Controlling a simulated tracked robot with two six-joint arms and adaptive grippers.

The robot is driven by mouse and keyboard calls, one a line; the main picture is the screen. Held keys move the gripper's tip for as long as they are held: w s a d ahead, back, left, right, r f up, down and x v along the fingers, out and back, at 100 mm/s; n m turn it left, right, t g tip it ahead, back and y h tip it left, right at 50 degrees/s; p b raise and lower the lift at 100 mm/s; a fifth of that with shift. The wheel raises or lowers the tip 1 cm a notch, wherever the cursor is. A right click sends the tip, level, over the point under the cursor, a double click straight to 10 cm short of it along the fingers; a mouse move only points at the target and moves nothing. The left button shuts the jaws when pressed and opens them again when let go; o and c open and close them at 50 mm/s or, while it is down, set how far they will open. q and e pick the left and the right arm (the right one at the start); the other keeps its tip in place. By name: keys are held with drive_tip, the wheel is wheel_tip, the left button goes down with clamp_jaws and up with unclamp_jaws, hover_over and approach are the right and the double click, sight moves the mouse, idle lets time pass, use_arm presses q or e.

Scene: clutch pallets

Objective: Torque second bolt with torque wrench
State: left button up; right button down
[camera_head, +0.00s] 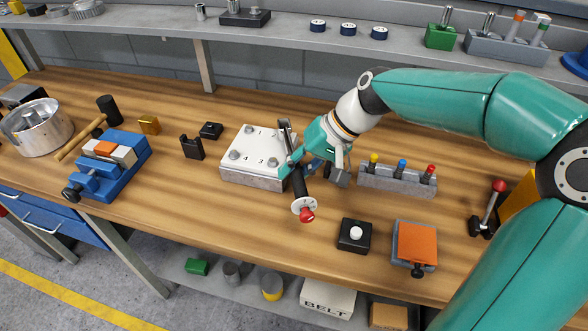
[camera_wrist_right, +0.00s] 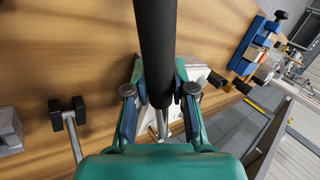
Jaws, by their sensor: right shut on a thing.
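The torque wrench (camera_head: 299,184) has a black grip, a grey shaft and a red end knob. My right gripper (camera_head: 297,163) is shut on its grip; in the right wrist view the black grip (camera_wrist_right: 156,45) runs between the two fingers. The wrench's head end (camera_head: 285,132) is over the back right part of the white-topped block (camera_head: 253,150). The block carries bolts and printed numbers. Bolts show at the back left (camera_head: 249,129), front left (camera_head: 234,155) and front right (camera_head: 272,162). The back right corner is hidden by the wrench, so I cannot tell whether it sits on a bolt. My left gripper is out of view.
A grey rack with yellow, blue and red-topped pieces (camera_head: 396,180) stands right of the wrench. A black box with a white button (camera_head: 355,235) and an orange-topped block (camera_head: 417,243) lie in front. A blue vise (camera_head: 112,165) is at left.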

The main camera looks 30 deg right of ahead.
drive_tip(key=shift+s+d+n+g+y, duration=0.2)
drive_tip(key=shift+d+n+g, duration=0.1)
drive_tip(key=shift+d+n, duration=0.25)
drive_tip(key=shift+s+d+n+g+y, duration=0.2)
drive_tip(key=shift+d+n+g, duration=0.1)
drive_tip(key=shift+d+n, duration=0.25)
drive_tip(key=shift+d, duration=0.1)
drive_tip(key=shift+s+d+n+g+p, duration=0.15)
drive_tip(key=shift+d+n+g+p, duration=0.15)
drive_tip(key=shift+d+n+p, duration=0.25)
drive_tip(key=shift+s+d+n+g+p, duration=0.1)
drive_tip(key=shift+d+n+g+p, duration=0.2)
drive_tip(key=shift+d, duration=0.45)
drive_tip(key=shift+a, duration=0.1)
drive_tip(key=shift+w+a+m+t+b, duration=0.1)
drive_tip(key=shift+a+m+t+b, duration=0.2)
drive_tip(key=shift+a+m+b, duration=0.2)
drive_tip(key=shift+w+a+m, duration=0.1)
drive_tip(key=shift+a+m, duration=0.15)
drive_tip(key=shift+a, duration=0.2)
drive_tip(key=shift+a+t+b, duration=0.15)
drive_tip(key=shift+t+b, duration=0.15)
